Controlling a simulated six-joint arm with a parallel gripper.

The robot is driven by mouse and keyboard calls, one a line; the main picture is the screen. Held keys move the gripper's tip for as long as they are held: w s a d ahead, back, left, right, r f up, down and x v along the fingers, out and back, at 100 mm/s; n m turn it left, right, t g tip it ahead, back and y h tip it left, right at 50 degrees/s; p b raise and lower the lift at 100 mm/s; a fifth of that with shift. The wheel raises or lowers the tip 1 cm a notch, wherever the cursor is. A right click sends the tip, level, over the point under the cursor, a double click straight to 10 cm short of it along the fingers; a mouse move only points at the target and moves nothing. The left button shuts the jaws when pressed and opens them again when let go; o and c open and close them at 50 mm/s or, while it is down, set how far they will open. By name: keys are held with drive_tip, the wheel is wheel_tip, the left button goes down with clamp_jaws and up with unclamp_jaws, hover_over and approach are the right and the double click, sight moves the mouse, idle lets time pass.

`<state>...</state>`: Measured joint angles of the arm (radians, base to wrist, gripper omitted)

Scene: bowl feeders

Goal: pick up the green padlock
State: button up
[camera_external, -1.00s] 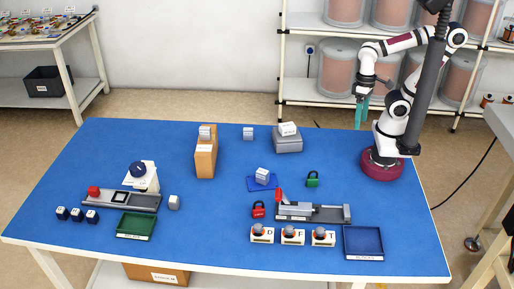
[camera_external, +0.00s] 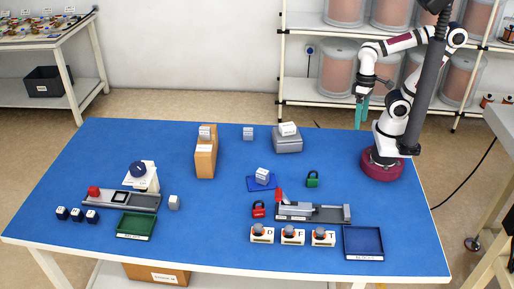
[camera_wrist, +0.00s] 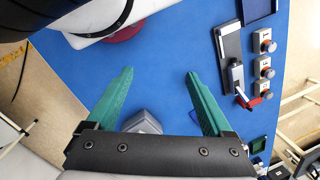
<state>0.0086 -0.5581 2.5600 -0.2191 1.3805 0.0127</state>
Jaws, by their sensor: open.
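The green padlock (camera_external: 312,180) rests on the blue table, right of the middle in the external view, behind the grey clamp fixture. I cannot make it out in the wrist view, where a finger may hide it. My gripper (camera_external: 362,112) hangs high near the table's back right, well above and away from the padlock. In the wrist view my gripper (camera_wrist: 160,71) has two green fingers wide apart with nothing between their tips.
A red padlock (camera_external: 258,209) and the clamp fixture (camera_external: 325,214) lie in front of the green padlock. A blue tray (camera_external: 363,243) is at front right. A grey box (camera_external: 288,144) stands behind. The blue table (camera_external: 370,205) is clear right of the padlock.

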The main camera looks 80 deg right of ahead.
drive_tip(key=n+t+h, duration=0.9)
drive_tip(key=n+h, duration=0.3)
drive_tip(key=n, duration=1.9)
approach(313, 178)
drive_tip(key=shift+n, duration=0.4)
drive_tip(key=x, duration=1.1)
drive_tip(key=shift+w+d+f, duration=0.1)
drive_tip(key=shift+w+d, duration=0.1)
drive_tip(key=shift+w, duration=0.05)
drive_tip(key=shift+w+d+f, duration=0.15)
drive_tip(key=shift+w+d, duration=0.1)
clamp_jaws()
